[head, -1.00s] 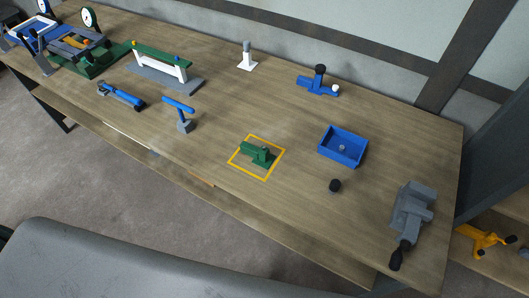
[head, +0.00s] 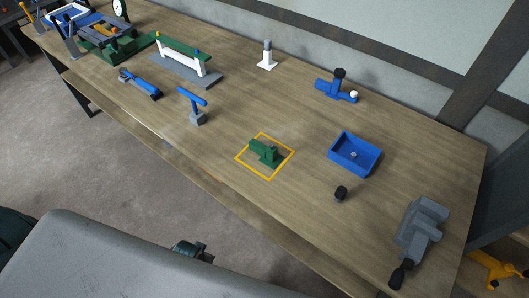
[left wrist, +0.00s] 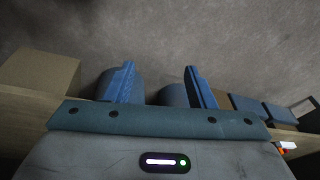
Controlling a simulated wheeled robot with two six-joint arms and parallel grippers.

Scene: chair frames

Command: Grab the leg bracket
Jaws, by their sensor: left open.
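A green bracket (head: 265,152), which I take for the leg bracket, lies inside a yellow square outline (head: 270,179) near the front edge of the wooden table (head: 230,130). It has a block-like end and a longer arm. My left gripper (left wrist: 160,74) shows in the left wrist view with two blue fingers spread apart and nothing between them. It faces the grey floor, and the bracket is not in that view.
A blue bin (head: 354,154) and a small black knob (head: 341,193) are right of the bracket. A grey vise (head: 419,229) stands at the right end. The table around the yellow outline is clear.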

